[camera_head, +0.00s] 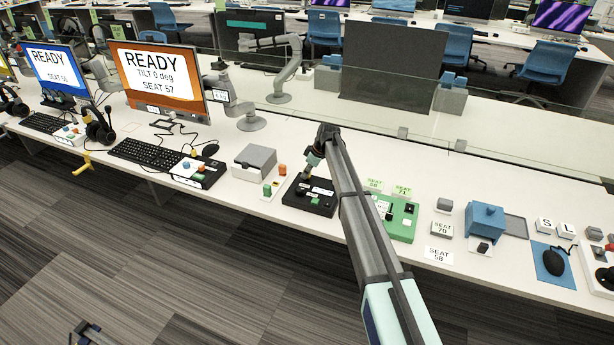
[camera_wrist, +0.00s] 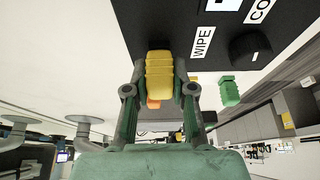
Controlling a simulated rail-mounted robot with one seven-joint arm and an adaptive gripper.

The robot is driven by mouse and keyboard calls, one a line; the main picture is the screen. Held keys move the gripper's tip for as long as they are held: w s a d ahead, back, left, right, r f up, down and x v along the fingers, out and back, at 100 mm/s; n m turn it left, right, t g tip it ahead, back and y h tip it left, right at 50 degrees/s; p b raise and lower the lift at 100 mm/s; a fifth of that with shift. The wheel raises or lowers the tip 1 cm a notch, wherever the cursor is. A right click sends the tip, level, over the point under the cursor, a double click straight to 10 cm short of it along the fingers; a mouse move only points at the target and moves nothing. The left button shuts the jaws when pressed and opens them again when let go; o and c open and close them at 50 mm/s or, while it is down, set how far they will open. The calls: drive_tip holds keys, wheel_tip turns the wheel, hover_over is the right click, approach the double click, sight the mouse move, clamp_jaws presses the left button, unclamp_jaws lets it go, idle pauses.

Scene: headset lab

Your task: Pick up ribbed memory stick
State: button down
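A yellow ribbed memory stick (camera_wrist: 159,70) sits between the two fingers of my gripper (camera_wrist: 159,82) in the wrist view. The grey finger pads lie against both of its sides, so the gripper looks shut on it. Its far end is at the edge of a black panel (camera_wrist: 205,22); I cannot tell whether it touches the panel.
A green piece (camera_wrist: 229,91) and an orange piece (camera_wrist: 153,104) lie nearby in the wrist view. A grey box (camera_head: 255,161) stands left of the panel; a green device (camera_head: 402,222) stands right. A clear screen (camera_head: 500,160) runs behind the bench.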

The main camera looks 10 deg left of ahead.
idle(0.3)
wheel_tip(320, 180, up, 20)
drive_tip(key=b, duration=0.5)
idle(0.4)
